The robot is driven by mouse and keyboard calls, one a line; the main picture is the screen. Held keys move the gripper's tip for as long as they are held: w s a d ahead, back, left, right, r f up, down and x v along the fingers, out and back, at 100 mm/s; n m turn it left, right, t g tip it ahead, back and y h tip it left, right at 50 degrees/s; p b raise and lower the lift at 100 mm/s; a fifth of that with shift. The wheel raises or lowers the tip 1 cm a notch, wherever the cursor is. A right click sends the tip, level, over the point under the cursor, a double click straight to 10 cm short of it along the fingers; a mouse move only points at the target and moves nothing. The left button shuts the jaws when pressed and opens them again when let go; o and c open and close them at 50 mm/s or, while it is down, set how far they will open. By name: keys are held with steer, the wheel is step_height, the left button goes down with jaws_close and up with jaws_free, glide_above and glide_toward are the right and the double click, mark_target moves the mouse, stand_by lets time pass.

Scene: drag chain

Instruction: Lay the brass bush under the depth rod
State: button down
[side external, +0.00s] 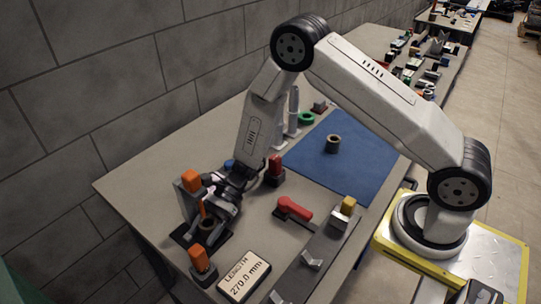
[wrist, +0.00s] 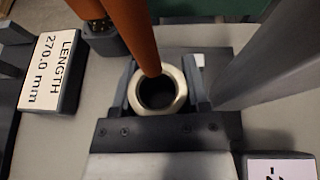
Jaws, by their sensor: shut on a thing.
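The brass bush (wrist: 175,104), a pale ring with a dark bore, is between my two gripper fingers (wrist: 160,92) in the wrist view. My gripper is shut on it. In the side view the bush (side external: 208,229) shows at the dark base plate (side external: 188,236), and my gripper (side external: 217,216) comes in from behind right. The orange depth rod (wrist: 135,30) comes down over the bush, its lower end overlapping the ring's far rim in the wrist view. In the side view the rod (side external: 202,209) hangs from the grey stand; I cannot tell whether it touches the bush.
A second bush-like cylinder (side external: 333,144) stands on the blue mat (side external: 318,164). A LENGTH 270.0 mm readout (side external: 244,276), an orange-topped post (side external: 201,262) and a red-handled part (side external: 293,208) are close by. The grey stand (wrist: 255,60) rises right of the bush in the wrist view.

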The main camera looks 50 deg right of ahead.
mark_target(214, 219)
steer(key=shift+w+a, duration=0.35)
steer(key=shift+a, duration=0.1)
jaws_free()
steer(key=shift+d, duration=0.15)
steer(key=shift+v, duration=0.85)
steer(key=shift+s+v, duration=0.15)
steer(key=shift+v, duration=1.55)
steer(key=shift+s+v, duration=0.15)
steer(key=shift+v, duration=1.55)
steer(key=shift+f, duration=0.1)
steer(key=shift+s, duration=0.15)
